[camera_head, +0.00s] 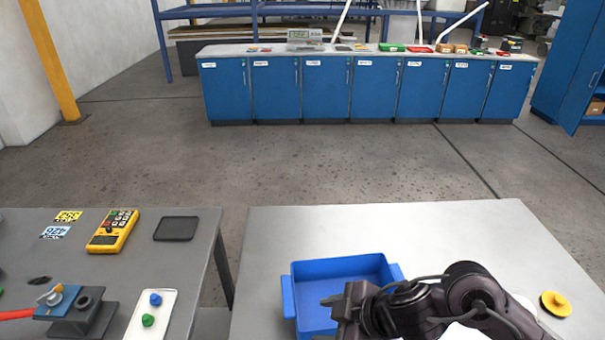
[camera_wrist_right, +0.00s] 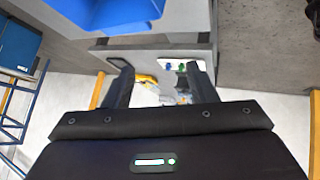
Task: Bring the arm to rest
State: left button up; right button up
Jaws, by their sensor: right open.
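My right arm comes in from the lower right in the head view. Its gripper (camera_head: 330,302) is over the blue bin (camera_head: 340,268) on the light table. In the right wrist view my right gripper (camera_wrist_right: 158,80) has its two fingers wide apart, with nothing between them. The blue bin shows at the top left of that view (camera_wrist_right: 100,12). In the head view the bin's lower right part is hidden behind my arm. The rest of its visible floor looks empty. My left gripper does not show.
The light table (camera_head: 470,225) has a yellow knobbed disc (camera_head: 556,304) at right. The left grey table holds a valve fixture (camera_head: 75,308), a yellow meter (camera_head: 113,231), a dark tray (camera_head: 176,229) and a white plate (camera_head: 152,313) with blue and green knobs. Open floor lies behind.

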notch_tip(320, 180, up, 3)
jog(key=w+a+m+t, duration=0.2)
jog(key=m+t, duration=0.2)
jog(key=s+d+f+m+g+h, duration=0.35)
jog(key=s+d+f+m, duration=0.2)
jog(key=d, duration=0.25)
jog(key=s+d+f+m+g+h, duration=0.2)
jog(key=s+d+f+m+h, duration=0.3)
jog(key=d, duration=0.4)
notch_tip(320, 180, down, 30)
jog(key=s+y+b, duration=0.2)
jog(key=b, duration=0.1)
pick_arm(q)
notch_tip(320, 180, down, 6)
jog(key=b, duration=0.3)
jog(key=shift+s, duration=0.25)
pick_arm(e)
jog(key=s+d+f+g, duration=0.2)
jog(key=s+d+f, duration=0.1)
jog(key=s+f, duration=1.7)
notch_tip(320, 180, down, 3)
jog(key=shift+s+d+r+n+h, duration=0.1)
jog(key=shift+s+d+n+h, duration=0.05)
jog(key=shift+s+n+h, duration=0.25)
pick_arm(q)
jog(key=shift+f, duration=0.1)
